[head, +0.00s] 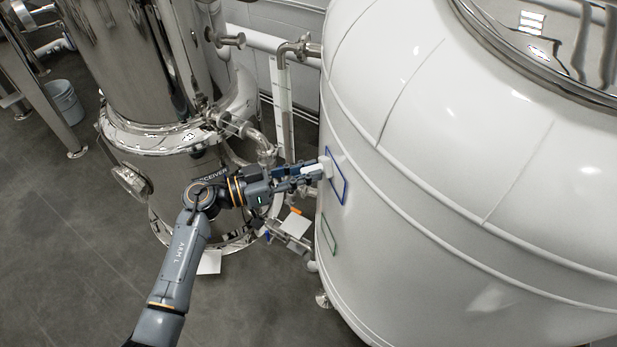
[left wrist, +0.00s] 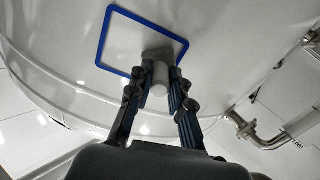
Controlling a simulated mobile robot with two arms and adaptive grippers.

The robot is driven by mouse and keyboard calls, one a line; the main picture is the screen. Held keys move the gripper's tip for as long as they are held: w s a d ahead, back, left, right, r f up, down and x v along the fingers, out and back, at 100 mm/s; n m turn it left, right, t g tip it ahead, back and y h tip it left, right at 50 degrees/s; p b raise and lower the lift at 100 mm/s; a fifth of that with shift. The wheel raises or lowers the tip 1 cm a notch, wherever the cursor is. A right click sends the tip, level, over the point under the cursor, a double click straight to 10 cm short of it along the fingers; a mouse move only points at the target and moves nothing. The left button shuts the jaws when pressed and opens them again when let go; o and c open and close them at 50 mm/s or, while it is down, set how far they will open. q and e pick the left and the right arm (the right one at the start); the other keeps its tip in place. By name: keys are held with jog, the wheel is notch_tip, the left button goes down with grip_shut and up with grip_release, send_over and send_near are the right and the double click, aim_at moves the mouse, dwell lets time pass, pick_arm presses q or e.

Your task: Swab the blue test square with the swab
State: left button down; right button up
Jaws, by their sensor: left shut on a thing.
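The blue test square (head: 337,176) is a blue outline on the curved side of the white tank. It also shows in the left wrist view (left wrist: 182,41), at the top. My left gripper (head: 308,171) is shut on the swab (head: 325,167), a pale piece with a light handle. In the left wrist view the swab (left wrist: 159,76) sits between the fingertips (left wrist: 158,90), its head over the lower edge of the blue square. The head is at the tank wall or very close to it; I cannot tell if it touches. My right gripper is not in view.
The large white tank (head: 430,130) fills the right. A green outlined square (head: 328,235) is lower on it. A steel receiver vessel (head: 150,80) with pipes and valves (head: 240,125) stands left, close to my left arm. Grey floor (head: 80,250) is open at lower left.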

pick_arm(q)
jog(key=shift+w+a, duration=0.3)
jog(key=shift+w, duration=0.5)
jog(key=p+v, duration=0.2)
jog(key=v, duration=0.4)
jog(key=p+v, duration=0.1)
jog(key=v, duration=0.2)
jog(key=shift+s+a, duration=0.1)
dwell(0.4)
